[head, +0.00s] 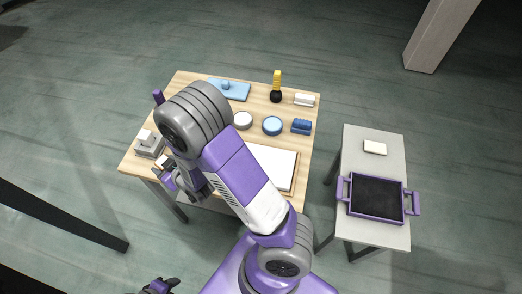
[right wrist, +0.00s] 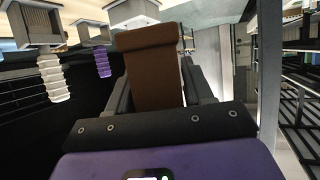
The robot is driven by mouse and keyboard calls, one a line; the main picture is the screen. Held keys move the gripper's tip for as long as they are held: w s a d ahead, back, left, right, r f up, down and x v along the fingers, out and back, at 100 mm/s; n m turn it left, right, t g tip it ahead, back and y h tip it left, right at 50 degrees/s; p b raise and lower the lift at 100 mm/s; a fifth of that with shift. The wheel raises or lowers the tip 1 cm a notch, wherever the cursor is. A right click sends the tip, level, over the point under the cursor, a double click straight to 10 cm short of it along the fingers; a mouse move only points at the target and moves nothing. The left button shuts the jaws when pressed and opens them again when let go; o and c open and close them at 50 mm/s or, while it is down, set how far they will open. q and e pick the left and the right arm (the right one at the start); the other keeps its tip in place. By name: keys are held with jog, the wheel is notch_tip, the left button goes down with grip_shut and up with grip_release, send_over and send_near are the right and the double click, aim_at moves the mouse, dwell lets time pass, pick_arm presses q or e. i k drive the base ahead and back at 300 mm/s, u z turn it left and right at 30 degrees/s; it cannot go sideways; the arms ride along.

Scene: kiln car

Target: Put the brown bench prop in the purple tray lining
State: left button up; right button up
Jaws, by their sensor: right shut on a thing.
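The brown bench prop (right wrist: 152,75) is a brown block in the right wrist view, held between the dark fingers of my right gripper (right wrist: 160,88). In the head view my right gripper (head: 172,184) is at the left front edge of the wooden table, and the prop cannot be made out there. The purple tray (head: 348,209) has a purple rim, two side handles and a dark lining (head: 377,197) that looks empty. It stands on the grey side table, well to the right of my right gripper. My left gripper (head: 160,287) is at the bottom edge, small and cut off.
The wooden table (head: 187,83) holds a blue board (head: 229,90), a black and yellow tool (head: 276,88), round blue and white pieces, a blue block (head: 301,126) and a white panel (head: 272,165). A pale block (head: 375,148) lies behind the tray on the grey table (head: 362,133). A gap separates the tables.

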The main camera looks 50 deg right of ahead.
aim_at(361, 207)
jog(key=u, duration=0.55)
jog(key=k, duration=0.1)
jog(key=z, duration=2.95)
